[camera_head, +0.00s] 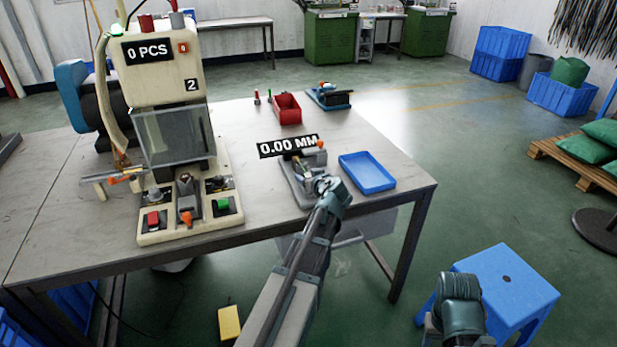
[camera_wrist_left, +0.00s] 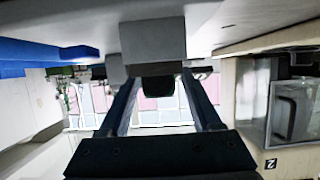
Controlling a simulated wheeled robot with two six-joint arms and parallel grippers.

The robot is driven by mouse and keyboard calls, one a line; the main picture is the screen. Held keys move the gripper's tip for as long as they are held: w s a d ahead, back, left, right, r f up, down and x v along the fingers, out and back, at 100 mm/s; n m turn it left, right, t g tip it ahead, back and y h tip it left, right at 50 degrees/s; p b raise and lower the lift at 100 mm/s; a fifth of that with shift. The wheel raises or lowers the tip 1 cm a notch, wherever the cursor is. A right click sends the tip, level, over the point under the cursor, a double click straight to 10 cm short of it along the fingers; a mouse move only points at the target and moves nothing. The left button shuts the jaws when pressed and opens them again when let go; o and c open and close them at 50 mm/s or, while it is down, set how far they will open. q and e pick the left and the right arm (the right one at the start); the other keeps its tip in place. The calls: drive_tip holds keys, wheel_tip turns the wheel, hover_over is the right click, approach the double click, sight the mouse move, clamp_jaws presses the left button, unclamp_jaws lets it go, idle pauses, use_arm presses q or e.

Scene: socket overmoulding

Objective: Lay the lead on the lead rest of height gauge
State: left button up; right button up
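The height gauge (camera_head: 292,185) stands near the front of the table, with a black display reading 0.00 MM (camera_head: 288,146) above it. My left gripper (camera_head: 325,186) is at the gauge's front right side and hides part of it. In the left wrist view, the two fingers (camera_wrist_left: 161,78) stand apart, with a dark block (camera_wrist_left: 158,88) between or just beyond their tips and a grey body (camera_wrist_left: 153,40) above. I cannot make out the lead or the lead rest. My right gripper (camera_head: 460,295) is low at the right, away from the table; its fingers do not show clearly.
A blue tray (camera_head: 367,174) lies right of the gauge. A red bin (camera_head: 287,108) and a blue fixture (camera_head: 329,96) stand farther back. A cream press (camera_head: 165,75) reading 0 PCS fills the left. A blue stool (camera_head: 507,281) is beside my right arm.

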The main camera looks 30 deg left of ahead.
use_arm(q)
drive_tip(key=shift+r, duration=0.25)
drive_tip(key=p+v, duration=0.5)
drive_tip(key=v, duration=0.7)
drive_tip(key=s+d+f+m+g+h, duration=0.3)
drive_tip(key=s+d, duration=0.3)
drive_tip(key=d, duration=0.3)
drive_tip(key=s+d+f+m+g+h, duration=0.3)
drive_tip(key=s+d+f+m, duration=0.3)
drive_tip(key=d, duration=0.4)
drive_tip(key=s+d+f+m+g+h, duration=0.3)
drive_tip(key=s+d+f+m, duration=0.1)
drive_tip(key=s+d, duration=0.4)
drive_tip(key=shift+s+d+f+m, duration=0.15)
drive_tip(key=shift+d+f+m, duration=0.2)
drive_tip(key=shift+d, duration=0.45)
drive_tip(key=shift+r, duration=0.1)
